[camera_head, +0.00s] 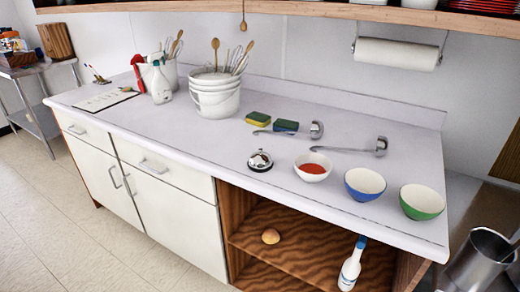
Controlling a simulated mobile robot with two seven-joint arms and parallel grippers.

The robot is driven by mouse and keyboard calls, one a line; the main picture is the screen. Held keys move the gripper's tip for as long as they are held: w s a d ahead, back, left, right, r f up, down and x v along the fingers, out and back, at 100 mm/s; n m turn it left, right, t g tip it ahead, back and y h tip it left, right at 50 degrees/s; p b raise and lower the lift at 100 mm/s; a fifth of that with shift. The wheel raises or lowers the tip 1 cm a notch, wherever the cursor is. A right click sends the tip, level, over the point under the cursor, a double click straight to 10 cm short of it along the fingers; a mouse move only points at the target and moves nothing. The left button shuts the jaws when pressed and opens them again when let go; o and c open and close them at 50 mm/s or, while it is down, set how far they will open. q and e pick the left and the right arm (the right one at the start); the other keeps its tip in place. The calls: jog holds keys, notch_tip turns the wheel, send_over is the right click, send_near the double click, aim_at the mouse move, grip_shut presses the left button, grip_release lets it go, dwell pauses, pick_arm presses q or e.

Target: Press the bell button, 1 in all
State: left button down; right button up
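The bell (260,160) is a small silver dome with a dark base. It stands upright on the white counter (200,138), near the front edge, to the left of a white bowl with red contents (313,167). Its button is at the top of the dome, too small to make out clearly. Nothing covers the bell. Neither of my grippers is in view.
A blue bowl (365,184) and a green bowl (421,202) stand further right. Two ladles (378,148) and two sponges (258,118) lie behind the bell. White buckets with utensils (215,98) stand at the back. The counter left of the bell is clear.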

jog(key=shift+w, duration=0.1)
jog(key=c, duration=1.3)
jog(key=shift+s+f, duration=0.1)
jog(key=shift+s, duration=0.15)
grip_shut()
